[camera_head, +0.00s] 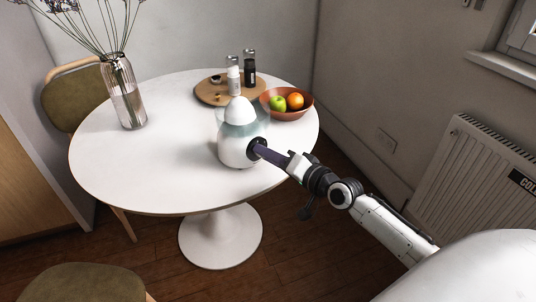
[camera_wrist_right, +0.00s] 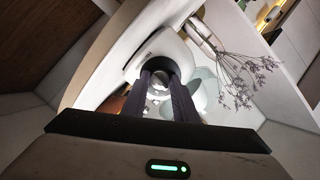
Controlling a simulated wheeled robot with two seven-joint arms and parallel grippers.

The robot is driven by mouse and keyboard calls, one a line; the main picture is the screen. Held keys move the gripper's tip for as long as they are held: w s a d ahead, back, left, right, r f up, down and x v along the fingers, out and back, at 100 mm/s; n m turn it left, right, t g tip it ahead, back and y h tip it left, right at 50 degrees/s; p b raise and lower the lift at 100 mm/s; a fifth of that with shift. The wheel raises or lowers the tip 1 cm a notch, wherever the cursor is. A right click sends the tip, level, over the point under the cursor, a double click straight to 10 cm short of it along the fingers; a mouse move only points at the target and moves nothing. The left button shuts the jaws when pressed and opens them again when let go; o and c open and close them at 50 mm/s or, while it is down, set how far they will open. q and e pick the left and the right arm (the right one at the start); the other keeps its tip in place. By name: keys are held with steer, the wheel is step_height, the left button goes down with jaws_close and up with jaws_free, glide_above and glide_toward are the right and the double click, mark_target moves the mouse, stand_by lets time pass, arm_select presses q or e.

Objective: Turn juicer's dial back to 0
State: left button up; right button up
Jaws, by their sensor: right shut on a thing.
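The white, rounded juicer (camera_head: 234,150) with its domed top stands upright on the white round table (camera_head: 160,170). Its dark dial (camera_head: 253,146) is on the side that faces my right arm. My right gripper (camera_head: 261,149) reaches in from the right with its long purple fingers against the dial. It is shut on the dial, and its fingertips cover most of it. In the right wrist view the two fingers (camera_wrist_right: 162,72) point at the juicer's pale body. The dial's setting is too small to read. My left gripper is not in view.
A glass vase (camera_head: 125,95) with dried flowers stands at the table's left. Behind the juicer are a round wooden board (camera_head: 208,94) with bottles and a bowl (camera_head: 302,112) of fruit. Chairs stand at the left and front. A radiator (camera_head: 465,165) is at the right wall.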

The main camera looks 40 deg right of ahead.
steer(key=o, duration=1)
steer(key=v, duration=1)
steer(key=shift+s, duration=0.15)
steer(key=s+a+f+n+g, duration=0.2)
steer(key=s+a+f+n, duration=0.1)
steer(key=s+a+f, duration=0.2)
steer(key=s+a+f+n+g, duration=0.3)
steer(key=s+a+f, duration=0.3)
steer(key=a+f, duration=0.3)
steer(key=s+a+f+n+g+p, duration=0.1)
steer(key=s+a+f+n+g, duration=0.1)
steer(key=s+a+f+n, duration=0.3)
steer(key=shift+s+a+f, duration=0.3)
steer(key=shift+a+f, duration=0.3)
steer(key=shift+f, duration=0.3)
steer(key=shift+s+a+f, duration=0.3)
steer(key=shift+a+f, duration=0.3)
steer(key=shift+f, duration=0.35)
